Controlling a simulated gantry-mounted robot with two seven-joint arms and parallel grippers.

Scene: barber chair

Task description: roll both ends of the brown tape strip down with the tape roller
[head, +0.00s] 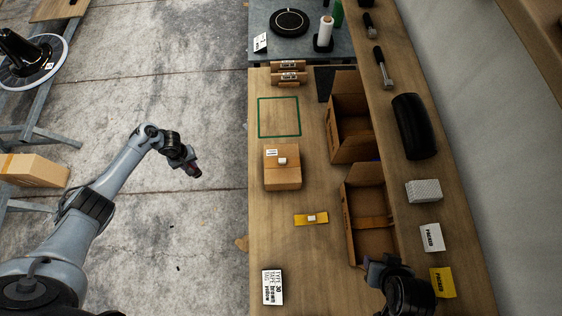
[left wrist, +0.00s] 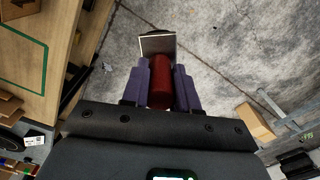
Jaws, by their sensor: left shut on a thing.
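My left gripper (head: 190,165) hangs over the floor, left of the bench. In the left wrist view its purple fingers (left wrist: 160,88) are shut on a red cylinder, which I take for the handle of the tape roller (left wrist: 161,78); a pale square part shows beyond it. A closed cardboard box (head: 282,178) stands on the bench with a label and a small pale piece on top. An orange-brown band (head: 375,222) crosses the nearer open carton; I cannot tell whether it is the brown tape strip. My right gripper (head: 378,270) is by that carton's near end, its fingers unclear.
Another open carton (head: 350,115) stands farther back. A green outlined square (head: 279,100) is empty. Tools and a black roll (head: 413,126) line the right-hand shelf.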

